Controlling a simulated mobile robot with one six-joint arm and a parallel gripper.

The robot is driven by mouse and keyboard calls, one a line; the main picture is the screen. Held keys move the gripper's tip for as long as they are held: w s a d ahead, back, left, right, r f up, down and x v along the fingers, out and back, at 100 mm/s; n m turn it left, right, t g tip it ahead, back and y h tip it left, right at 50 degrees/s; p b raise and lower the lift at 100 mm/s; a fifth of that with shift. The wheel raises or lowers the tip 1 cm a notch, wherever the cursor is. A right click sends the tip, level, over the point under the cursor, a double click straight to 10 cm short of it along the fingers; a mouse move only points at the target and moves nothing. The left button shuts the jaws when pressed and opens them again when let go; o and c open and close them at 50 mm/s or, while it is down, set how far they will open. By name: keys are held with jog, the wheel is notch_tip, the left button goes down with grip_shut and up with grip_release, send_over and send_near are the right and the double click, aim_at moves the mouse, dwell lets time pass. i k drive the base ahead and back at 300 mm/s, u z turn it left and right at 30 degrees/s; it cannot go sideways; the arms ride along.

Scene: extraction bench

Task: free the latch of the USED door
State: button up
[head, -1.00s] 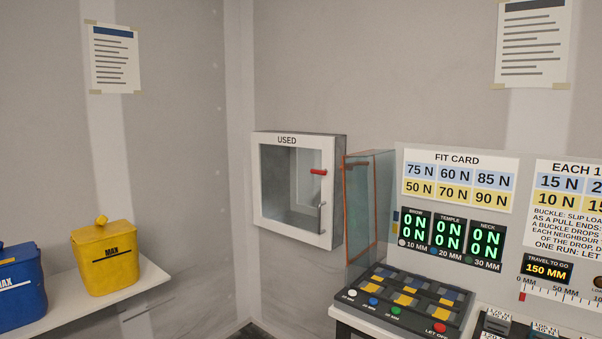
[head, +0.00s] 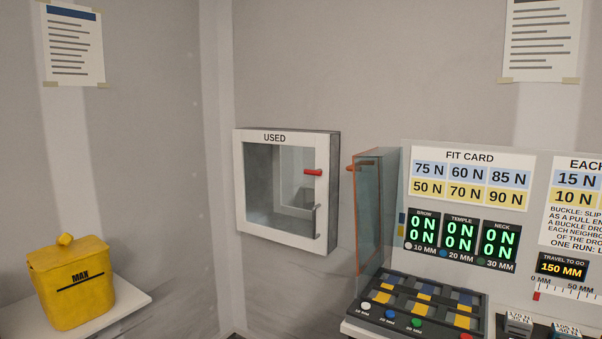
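The USED door is a white-framed glass door (head: 240,185) on a grey wall cabinet (head: 333,190), left of the bench in the head view. It looks shut. A red latch lever (head: 313,172) lies roughly level across the right side of its frame. A grey handle (head: 317,222) is below the latch on the same side. The inside of the cabinet looks empty through the glass. My gripper is not in view.
A clear, orange-edged panel (head: 369,220) stands at the bench's left end, right of the cabinet. A yellow MAX bin (head: 72,285) sits on a white shelf (head: 130,299) at lower left. A button panel (head: 420,308) lies below the FIT CARD board (head: 472,178). The wall before the cabinet is clear.

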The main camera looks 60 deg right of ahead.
aim_at(318, 172)
jog(key=i, duration=1)
jog(key=z, duration=0.1)
